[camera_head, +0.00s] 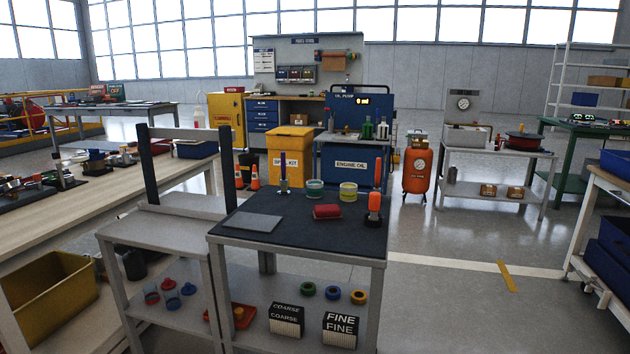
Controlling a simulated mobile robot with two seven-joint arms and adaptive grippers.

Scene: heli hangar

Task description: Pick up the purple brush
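A thin upright item with a dark purple-blue handle (283,173) stands near the back left of the dark-topped table (245,237). It looks like the purple brush, but it is small and its bristles cannot be made out. A similar, larger item with an orange handle (377,181) stands at the right edge of the same table. Neither of my grippers shows in the head view.
The tabletop also holds a grey plate (253,222), a red block (327,212), a teal-banded jar (315,188) and a yellow-green jar (348,192). A grey bench (160,235) adjoins on the left. Open floor (450,300) lies to the right.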

